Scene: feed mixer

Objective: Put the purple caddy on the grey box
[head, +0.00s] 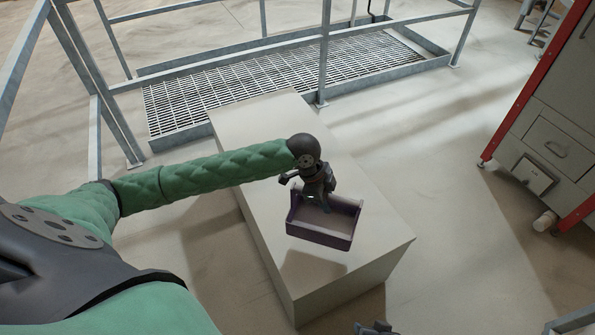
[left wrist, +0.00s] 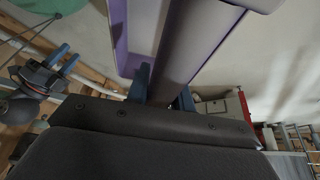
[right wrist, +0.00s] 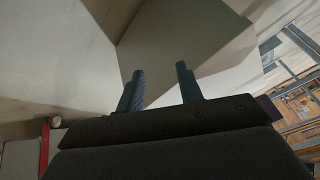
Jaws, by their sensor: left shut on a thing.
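The purple caddy (head: 320,236) is an open tray with low walls, hanging roughly level over the near part of the grey box (head: 262,125). A shadow on the box top below it suggests a gap. My left gripper (head: 322,200) comes from above and is shut on the caddy. In the left wrist view a purple part of the caddy (left wrist: 195,45) sits between the left fingers (left wrist: 163,90). My right gripper (right wrist: 160,88) is open and empty in the right wrist view, facing the grey box (right wrist: 180,38). Only its tip shows at the head view's bottom edge (head: 375,328).
A metal railing (head: 323,50) and a grated platform (head: 250,85) stand behind the box. A grey cabinet with a red edge (head: 550,140) stands at the right. The rest of the box top is bare, and the floor around it is mostly clear.

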